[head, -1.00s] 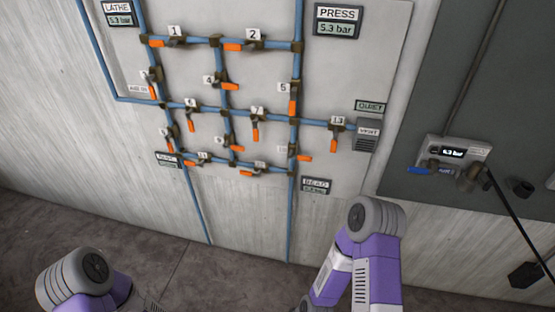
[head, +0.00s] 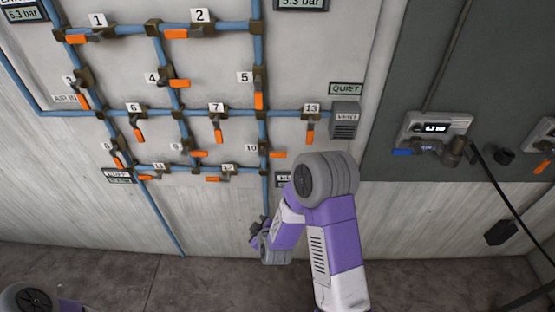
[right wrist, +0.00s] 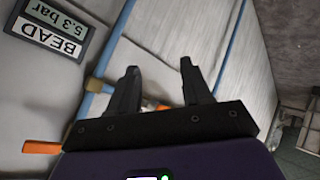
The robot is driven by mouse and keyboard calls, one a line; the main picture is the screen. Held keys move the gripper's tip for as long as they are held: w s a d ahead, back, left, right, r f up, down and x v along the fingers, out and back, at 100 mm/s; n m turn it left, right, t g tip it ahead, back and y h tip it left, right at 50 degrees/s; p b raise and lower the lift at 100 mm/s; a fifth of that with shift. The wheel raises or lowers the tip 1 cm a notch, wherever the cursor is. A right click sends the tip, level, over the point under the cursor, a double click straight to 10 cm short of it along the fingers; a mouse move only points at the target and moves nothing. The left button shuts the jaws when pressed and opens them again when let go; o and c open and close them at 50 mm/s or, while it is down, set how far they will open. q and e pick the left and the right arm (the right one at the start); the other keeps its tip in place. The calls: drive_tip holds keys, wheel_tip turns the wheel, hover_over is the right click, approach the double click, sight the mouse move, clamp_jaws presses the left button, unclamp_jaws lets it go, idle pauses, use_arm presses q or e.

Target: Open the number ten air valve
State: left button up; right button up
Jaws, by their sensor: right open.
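The number ten valve's orange handle (head: 278,155) points right, across the vertical blue pipe, beside the label 10 (head: 251,147) in the head view. My right gripper (head: 257,240) is low in front of the wall, below that valve and apart from it. In the right wrist view its two dark fingers (right wrist: 158,76) are spread with nothing held. An orange handle (right wrist: 40,148) shows at the left there, and a bit of orange shows between the fingers; I cannot tell which valves these are. My left gripper is out of view.
The panel carries several other orange-handled valves, such as valve 12 (head: 213,179) to the left and valve 13 (head: 310,133) to the right. The BEAD display (right wrist: 52,30) is near my right gripper. A vent box (head: 344,119) is at the right.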

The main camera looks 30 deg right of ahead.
drive_tip(key=w+d+r+n+t+h+b, duration=0.1)
drive_tip(key=w+d+r+n+t+h, duration=0.3)
drive_tip(key=r, duration=0.4)
drive_tip(key=n+t+h+b, duration=0.1)
drive_tip(key=n+h+b, duration=0.1)
drive_tip(key=h, duration=0.2)
approach(278, 156)
drive_tip(key=x, duration=0.4)
drive_tip(key=shift+x, duration=3.35)
drive_tip(key=shift+t, duration=0.3)
clamp_jaws()
